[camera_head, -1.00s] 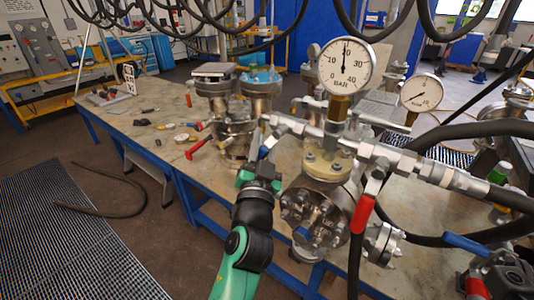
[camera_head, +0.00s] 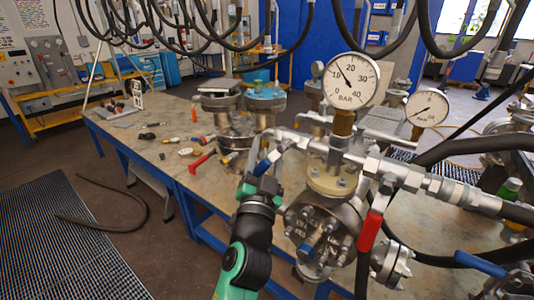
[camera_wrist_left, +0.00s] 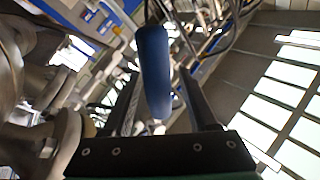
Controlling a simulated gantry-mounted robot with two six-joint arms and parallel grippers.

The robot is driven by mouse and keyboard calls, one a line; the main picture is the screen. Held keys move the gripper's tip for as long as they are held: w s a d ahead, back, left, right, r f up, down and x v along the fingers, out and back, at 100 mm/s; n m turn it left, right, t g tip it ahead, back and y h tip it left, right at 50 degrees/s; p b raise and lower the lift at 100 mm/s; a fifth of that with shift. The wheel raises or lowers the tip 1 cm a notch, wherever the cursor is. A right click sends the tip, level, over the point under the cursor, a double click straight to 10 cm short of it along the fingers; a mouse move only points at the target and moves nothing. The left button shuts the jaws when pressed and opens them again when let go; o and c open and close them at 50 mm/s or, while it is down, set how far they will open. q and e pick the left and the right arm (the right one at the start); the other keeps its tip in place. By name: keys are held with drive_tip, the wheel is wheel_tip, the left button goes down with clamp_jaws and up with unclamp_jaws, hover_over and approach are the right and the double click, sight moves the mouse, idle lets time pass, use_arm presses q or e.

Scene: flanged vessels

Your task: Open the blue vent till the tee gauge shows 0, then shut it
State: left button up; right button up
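The tee gauge (camera_head: 350,82) is a white dial marked in bar on top of the tee. Its needle points up and left, between 10 and 20. The blue vent handle (camera_head: 262,167) is on the left end of the pipework. My left gripper (camera_head: 262,183) is at this handle. In the left wrist view the blue handle (camera_wrist_left: 153,70) lies between my two fingers (camera_wrist_left: 160,100). The fingers are apart, with a gap beside the handle; contact near the tips is unclear. My right gripper is not in view.
A second gauge (camera_head: 427,107) stands to the right. A red lever (camera_head: 370,230) hangs below the pipe, and a blue lever (camera_head: 480,264) is at lower right. Flanged vessels (camera_head: 235,122) stand behind my gripper. Black hoses cross the right side. Small parts lie on the bench (camera_head: 160,150).

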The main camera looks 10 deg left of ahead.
use_arm(q)
drive_tip(key=p+v, duration=0.4)
drive_tip(key=v, duration=0.7)
drive_tip(key=shift+s, duration=0.3)
